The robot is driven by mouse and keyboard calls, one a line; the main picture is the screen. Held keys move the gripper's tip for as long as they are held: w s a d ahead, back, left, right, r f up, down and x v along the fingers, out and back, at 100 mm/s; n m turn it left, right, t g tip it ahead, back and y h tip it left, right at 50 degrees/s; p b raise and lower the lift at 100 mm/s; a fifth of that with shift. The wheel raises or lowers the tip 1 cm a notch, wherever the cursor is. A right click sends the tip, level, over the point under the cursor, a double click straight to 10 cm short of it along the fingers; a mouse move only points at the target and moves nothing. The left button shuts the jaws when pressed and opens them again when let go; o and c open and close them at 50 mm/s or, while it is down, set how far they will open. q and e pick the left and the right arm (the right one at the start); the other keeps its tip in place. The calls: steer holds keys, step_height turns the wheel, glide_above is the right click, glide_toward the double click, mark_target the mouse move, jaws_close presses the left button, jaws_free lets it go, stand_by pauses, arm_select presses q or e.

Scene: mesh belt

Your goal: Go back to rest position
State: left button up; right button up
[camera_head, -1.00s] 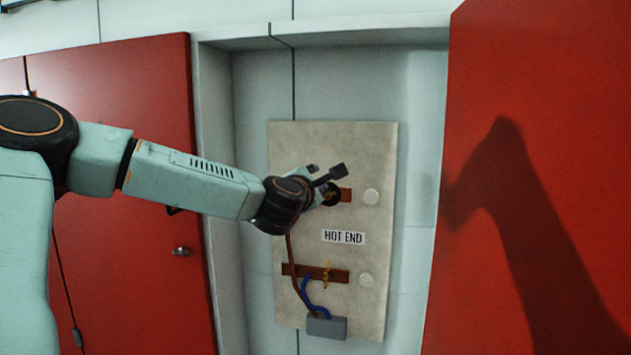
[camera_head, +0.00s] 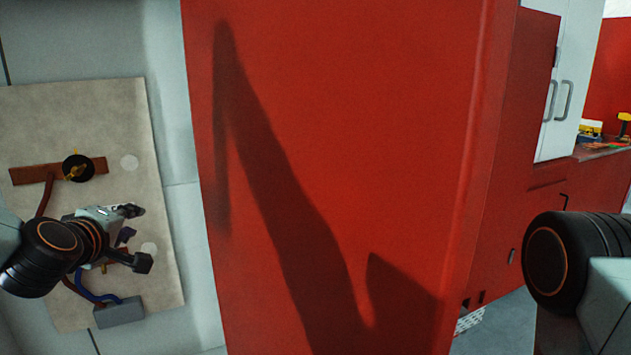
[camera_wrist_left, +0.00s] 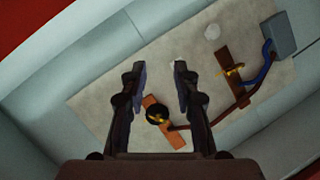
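My left gripper (camera_head: 138,237) is at the lower left of the head view, in front of the pale board (camera_head: 95,120). In the left wrist view its two fingers (camera_wrist_left: 159,78) are spread apart with nothing between them. A black round piece with a brass part (camera_head: 78,168) sits on the upper brown bar (camera_head: 30,175), clear of the gripper. It also shows in the wrist view (camera_wrist_left: 157,113). The lower brown bar (camera_wrist_left: 236,80) has a brass piece on it and is partly hidden by the gripper in the head view. Only a joint of my right arm shows; its gripper is out of view.
A large red door panel (camera_head: 350,120) fills the middle of the head view. Red and blue cables run to a grey box (camera_head: 120,312) at the board's bottom. A white cabinet (camera_head: 570,80) and a bench with small items (camera_head: 605,135) stand at the far right.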

arm_select(q)
steer(key=s+d+f+m+g+h+b, duration=0.1)
steer(key=s+d+f+m+g, duration=0.35)
steer(key=f, duration=0.75)
steer(key=s+d+f+m+g+h+b, duration=0.15)
steer(key=s+d+f+m, duration=0.45)
steer(key=f, duration=0.6)
steer(key=s+d+f+m+g, duration=0.1)
steer(key=s+f+g, duration=0.1)
steer(key=s+f, duration=0.4)
steer(key=s+d+f+m+g, duration=0.1)
steer(key=s+f, duration=0.5)
steer(key=s, duration=0.7)
steer(key=s+d+f+m+g+b, duration=0.1)
steer(key=s+d+f+g, duration=0.1)
steer(key=s+f+g, duration=0.3)
steer(key=s+f, duration=0.1)
steer(key=s, duration=0.3)
steer(key=shift+s+d+m, duration=0.15)
steer(key=shift+d+m, duration=0.15)
steer(key=shift+m, duration=0.05)
steer(key=shift+s, duration=0.1)
